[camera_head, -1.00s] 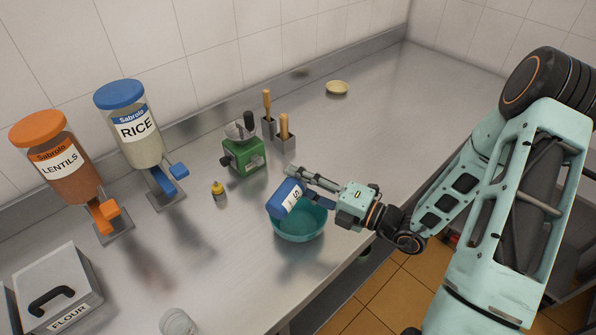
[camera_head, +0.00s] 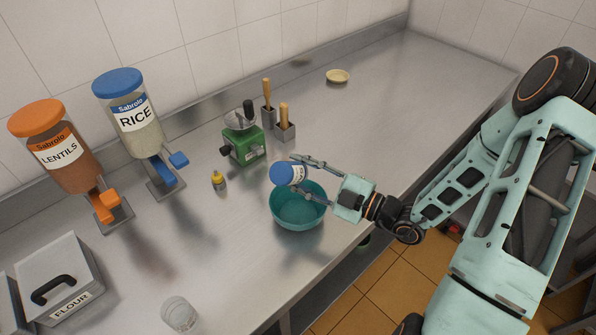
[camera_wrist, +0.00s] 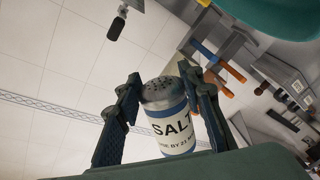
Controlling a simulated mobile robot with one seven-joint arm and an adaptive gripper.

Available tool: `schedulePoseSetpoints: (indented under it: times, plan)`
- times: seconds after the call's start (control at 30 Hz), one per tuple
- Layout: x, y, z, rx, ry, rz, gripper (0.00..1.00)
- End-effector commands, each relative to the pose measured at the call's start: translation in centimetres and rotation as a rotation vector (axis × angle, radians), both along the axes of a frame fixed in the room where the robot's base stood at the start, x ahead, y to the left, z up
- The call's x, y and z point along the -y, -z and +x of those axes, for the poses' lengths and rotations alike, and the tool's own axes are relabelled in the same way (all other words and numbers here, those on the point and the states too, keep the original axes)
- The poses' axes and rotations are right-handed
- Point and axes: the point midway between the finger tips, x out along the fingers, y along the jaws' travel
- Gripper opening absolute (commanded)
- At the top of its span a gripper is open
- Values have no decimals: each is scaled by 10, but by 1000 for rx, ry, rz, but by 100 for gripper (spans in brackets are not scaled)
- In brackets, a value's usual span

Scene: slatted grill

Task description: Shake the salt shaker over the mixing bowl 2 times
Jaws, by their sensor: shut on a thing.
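The salt shaker (camera_head: 284,174) is held over the far side of the teal mixing bowl (camera_head: 299,219), above its rim. It lies tilted on its side, with a blue end toward the left in the head view. My gripper (camera_head: 297,173) is shut on it, one finger on each side. In the wrist view, the shaker (camera_wrist: 174,128) shows its "SALT" label and grey perforated top between the fingers (camera_wrist: 160,80). Part of the bowl (camera_wrist: 272,12) shows at the upper right there. Whether salt is falling cannot be seen.
Rice (camera_head: 138,138) and lentils (camera_head: 66,165) dispensers are at left. A clear jar (camera_head: 179,314) stands at the front edge. The counter at far right is clear.

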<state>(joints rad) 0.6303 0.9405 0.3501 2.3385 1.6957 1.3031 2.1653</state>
Motion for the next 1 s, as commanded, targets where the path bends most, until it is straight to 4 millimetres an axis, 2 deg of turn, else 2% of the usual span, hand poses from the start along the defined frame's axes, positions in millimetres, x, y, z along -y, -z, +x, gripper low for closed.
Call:
schedulePoseSetpoints:
  times: [0.3, 0.37, 0.5, 0.63, 1.0]
  plan:
    - [0, 2, 0, 1, -1, 0, 8]
    - [0, 12, 0, 0, 0, 0, 8]
    - [0, 50, 0, -1, 1, 2, 8]
    - [0, 69, 0, 1, 0, 1, 8]
    - [0, 70, 0, 3, -1, -1, 8]
